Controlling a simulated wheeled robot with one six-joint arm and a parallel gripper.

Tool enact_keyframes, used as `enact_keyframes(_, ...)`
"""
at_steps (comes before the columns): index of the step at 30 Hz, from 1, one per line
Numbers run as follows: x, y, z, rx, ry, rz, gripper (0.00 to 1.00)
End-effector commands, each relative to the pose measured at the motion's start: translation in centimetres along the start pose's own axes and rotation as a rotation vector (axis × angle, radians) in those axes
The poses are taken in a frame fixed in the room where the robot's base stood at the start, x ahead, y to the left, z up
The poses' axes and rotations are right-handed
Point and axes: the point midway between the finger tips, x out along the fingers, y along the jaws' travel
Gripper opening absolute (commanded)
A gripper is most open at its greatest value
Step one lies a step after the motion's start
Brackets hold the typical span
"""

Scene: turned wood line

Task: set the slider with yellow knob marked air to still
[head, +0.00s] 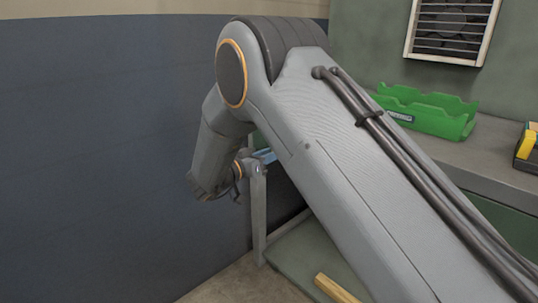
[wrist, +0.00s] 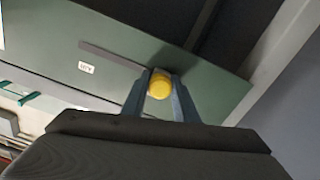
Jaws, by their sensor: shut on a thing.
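In the wrist view the round yellow knob (wrist: 159,88) sits between the two fingers of my gripper (wrist: 160,80), which is shut on it. The knob is at the right end of the visible part of a dark slot (wrist: 108,56) in a green panel (wrist: 215,88). The slot runs up and left from the knob; any part behind the fingers is hidden. A small white label (wrist: 86,68), seemingly reading AIR, lies below the slot's left part. No still mark is legible. In the head view my arm hides the knob and slider.
In the head view a green bin (head: 428,112) stands on a grey counter (head: 500,150), with a yellow and black item (head: 526,146) at the right edge. A louvred vent (head: 452,30) is on the wall. A wooden piece (head: 336,289) lies low in front. A blue-grey wall (head: 90,150) fills the left.

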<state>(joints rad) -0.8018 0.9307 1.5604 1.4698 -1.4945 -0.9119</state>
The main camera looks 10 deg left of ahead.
Motion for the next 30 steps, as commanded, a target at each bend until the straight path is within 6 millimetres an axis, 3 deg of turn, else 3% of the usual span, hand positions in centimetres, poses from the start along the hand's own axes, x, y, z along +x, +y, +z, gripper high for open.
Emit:
enact_keyframes(5,-0.1,-0.5,-0.3,0.004,0.004,-0.015,0.00)
enact_keyframes(6,-0.1,-0.5,-0.4,0.004,0.004,-0.015,0.32)
enact_keyframes(9,-0.1,-0.5,-0.4,0.005,0.004,-0.013,0.44)
enact_keyframes(20,-0.8,-0.4,-0.3,0.003,0.003,-0.013,0.44)
enact_keyframes(30,-6.1,-0.4,-0.3,0.004,0.004,-0.014,0.44)
